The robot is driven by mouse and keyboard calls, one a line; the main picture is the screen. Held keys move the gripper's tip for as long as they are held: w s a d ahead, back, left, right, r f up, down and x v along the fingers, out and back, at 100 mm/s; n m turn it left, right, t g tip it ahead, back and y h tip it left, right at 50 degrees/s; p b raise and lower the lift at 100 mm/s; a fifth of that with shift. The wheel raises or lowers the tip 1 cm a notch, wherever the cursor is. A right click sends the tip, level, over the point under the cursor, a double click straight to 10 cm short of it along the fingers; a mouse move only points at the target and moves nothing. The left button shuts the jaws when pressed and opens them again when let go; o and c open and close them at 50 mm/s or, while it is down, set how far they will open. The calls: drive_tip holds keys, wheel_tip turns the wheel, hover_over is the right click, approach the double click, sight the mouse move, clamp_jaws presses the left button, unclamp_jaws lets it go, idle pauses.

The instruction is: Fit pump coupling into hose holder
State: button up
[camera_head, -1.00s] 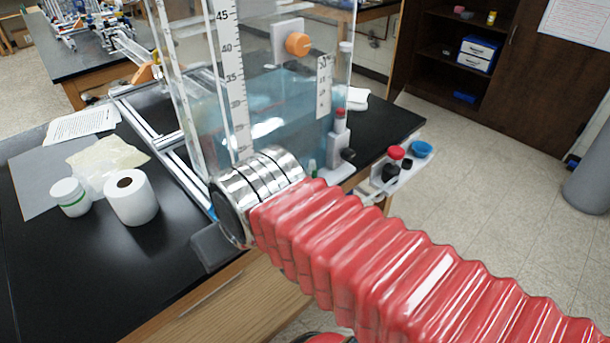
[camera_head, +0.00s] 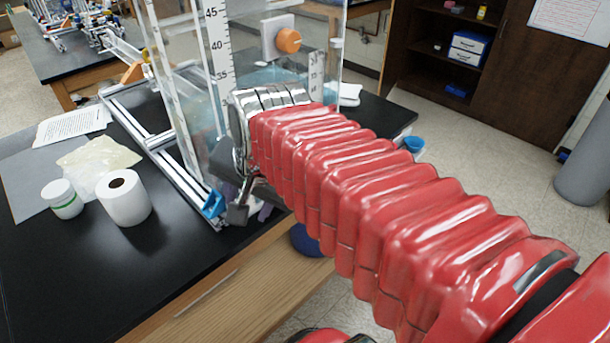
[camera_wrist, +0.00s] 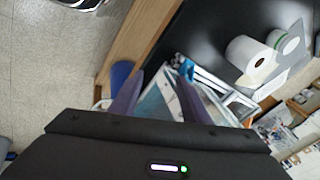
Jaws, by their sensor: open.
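My gripper (camera_head: 252,208) is at the near end of the bench, beside the foot of the clear water tank (camera_head: 200,110). In the wrist view its two purple fingers (camera_wrist: 160,97) stand apart with nothing held between them. A blue fitting (camera_head: 213,204) sits at the near end of the aluminium extrusion frame (camera_head: 160,140), just left of my gripper; I cannot tell whether it is the hose holder. Blue parts on the frame also show beyond the fingers in the wrist view (camera_wrist: 187,68). I cannot identify the pump coupling in either view. My red arm hides part of the bench.
A white paper roll (camera_head: 124,198) and a white jar with a green band (camera_head: 62,199) stand on the black bench (camera_head: 60,270) to the left. A dark blue round object (camera_head: 311,240) shows below the bench edge. The bench's left front is clear.

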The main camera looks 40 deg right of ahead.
drive_tip(key=w+d+r+m, duration=0.1)
drive_tip(key=d+r+m, duration=0.1)
drive_tip(key=d+m, duration=0.7)
drive_tip(key=w+d+r+m, duration=0.1)
drive_tip(key=d+r+m, duration=0.1)
drive_tip(key=d+m, duration=0.8)
drive_tip(key=shift+w+r+m+g, duration=0.15)
drive_tip(key=shift+r+m+g, duration=0.2)
drive_tip(key=shift+m, duration=3.25)
drive_tip(key=shift+h, duration=0.3)
drive_tip(key=shift+f, duration=0.1)
drive_tip(key=a+x, duration=0.1)
drive_tip(key=x, duration=0.7)
drive_tip(key=shift+d+f, duration=0.25)
drive_tip(key=shift+d, duration=0.3)
drive_tip(key=shift+w, duration=0.1)
drive_tip(key=shift+x, duration=2.55)
drive_tip(key=shift+d, duration=0.1)
